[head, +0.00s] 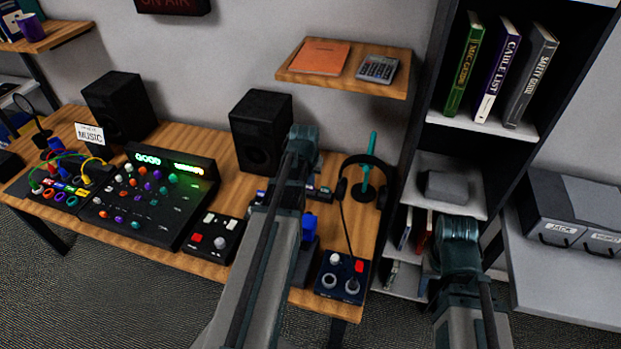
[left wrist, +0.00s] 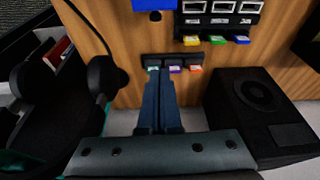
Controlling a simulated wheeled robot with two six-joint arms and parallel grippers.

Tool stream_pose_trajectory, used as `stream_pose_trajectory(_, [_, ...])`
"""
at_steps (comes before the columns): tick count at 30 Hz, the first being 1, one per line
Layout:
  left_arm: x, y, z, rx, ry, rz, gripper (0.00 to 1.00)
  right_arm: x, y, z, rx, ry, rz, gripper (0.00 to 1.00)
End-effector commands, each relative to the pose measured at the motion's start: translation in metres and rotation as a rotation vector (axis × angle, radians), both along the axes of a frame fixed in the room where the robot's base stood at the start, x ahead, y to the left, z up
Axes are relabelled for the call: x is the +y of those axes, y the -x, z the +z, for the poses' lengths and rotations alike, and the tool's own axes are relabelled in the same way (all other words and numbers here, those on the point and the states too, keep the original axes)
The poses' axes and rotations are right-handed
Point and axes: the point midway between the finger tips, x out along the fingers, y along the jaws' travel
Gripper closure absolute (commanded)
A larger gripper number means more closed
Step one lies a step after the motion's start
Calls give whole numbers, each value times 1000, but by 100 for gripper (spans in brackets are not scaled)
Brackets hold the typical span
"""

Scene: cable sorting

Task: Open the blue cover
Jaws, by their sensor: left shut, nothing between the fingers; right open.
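The blue cover (head: 309,228) shows in the head view just right of my left arm, on a dark box near the desk's front edge. My arm hides part of that box. In the left wrist view a blue piece, likely the same cover (left wrist: 153,5), is cut off by the top edge. I cannot tell how far the cover is raised. My left gripper (left wrist: 162,72) is shut and empty. Its tips are at a low row of coloured tags, apart from the blue piece. The head view hides it behind the arm. My right arm shows at the lower right, its gripper out of view.
A black unit with yellow, green and blue tags (left wrist: 216,40) lies near the blue piece. A speaker (left wrist: 258,112) stands right of my left gripper, headphones (left wrist: 95,85) left. A small switch box (head: 341,277) sits at the desk's front right corner.

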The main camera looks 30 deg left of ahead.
Motion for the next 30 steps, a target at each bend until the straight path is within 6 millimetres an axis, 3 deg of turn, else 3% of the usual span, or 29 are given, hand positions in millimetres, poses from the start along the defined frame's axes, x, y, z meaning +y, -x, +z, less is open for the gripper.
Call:
stream_pose_trajectory(14, [-8,2,5,5,0,-11,100,0,0,6,0,0,0,50])
stream_pose_trajectory(17, [-39,7,4,30,1,-59,100,0,0,6,0,0,0,50])
stream_pose_trajectory(20, [-93,21,1,79,1,-147,100,0,0,6,0,0,0,50])
stream_pose_trajectory(24, [-176,55,-2,166,-14,-295,100,0,0,6,0,0,0,50])
stream_pose_trajectory(27, [-223,84,-3,224,-31,-390,100,0,0,6,0,0,0,50])
stream_pose_trajectory(30, [-259,113,-3,274,-54,-472,100,0,0,6,0,0,0,50])
